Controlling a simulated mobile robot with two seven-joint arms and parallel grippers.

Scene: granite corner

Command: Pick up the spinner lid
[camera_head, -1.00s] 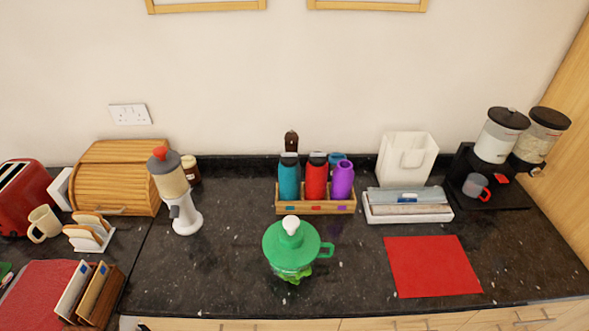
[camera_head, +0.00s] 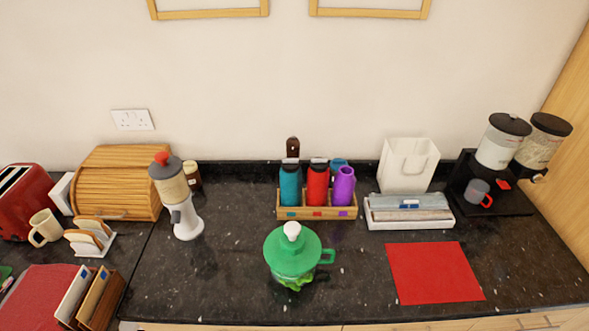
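The green spinner lid (camera_head: 292,254) sits on top of a clear spinner bowl (camera_head: 294,280) near the front middle of the counter. The lid has a white knob (camera_head: 292,230) on top. A green handle (camera_head: 327,257) sticks out to the right. Green leaves show through the bowl under the lid. Neither of my grippers is in view.
A wooden rack of bottles (camera_head: 316,212) stands behind the spinner. A white dispenser (camera_head: 186,218) stands to the left, and a red mat (camera_head: 434,272) lies to the right. The dark counter (camera_head: 225,265) around the spinner is clear.

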